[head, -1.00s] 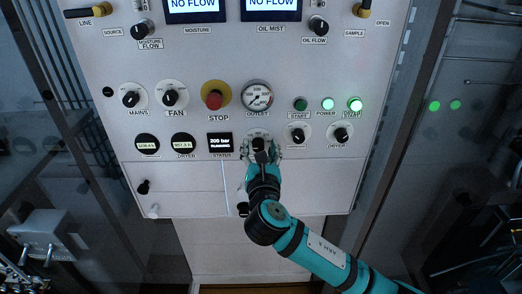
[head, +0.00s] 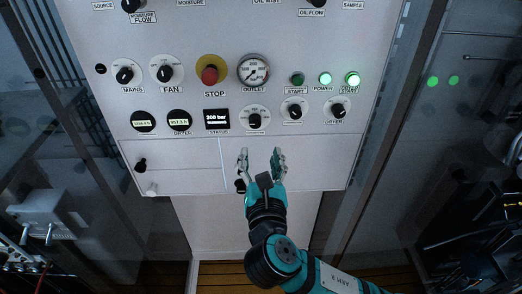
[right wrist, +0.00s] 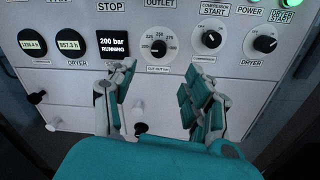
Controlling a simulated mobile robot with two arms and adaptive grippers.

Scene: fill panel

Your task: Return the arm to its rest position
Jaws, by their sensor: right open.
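My right gripper (head: 262,160) is open and empty in the head view, in front of the lower part of the white fill panel (head: 300,165). Its fingers point up toward the panel, below a round selector knob (head: 254,121). In the right wrist view my right gripper (right wrist: 158,95) shows two spread fingers with nothing between them. The selector knob (right wrist: 158,48) stands apart beyond the fingertips, its dial marked with numbers. The status display (head: 217,118) reads 200 bar; in the right wrist view it also says RUNNING (right wrist: 113,44). My left gripper is not in view.
The panel carries a red stop button (head: 209,75), an outlet gauge (head: 253,70), mains (head: 124,74) and fan (head: 165,73) knobs, and lit green lamps (head: 353,79). Small black and white knobs (head: 140,165) stick out at lower left. Glass doors flank the panel.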

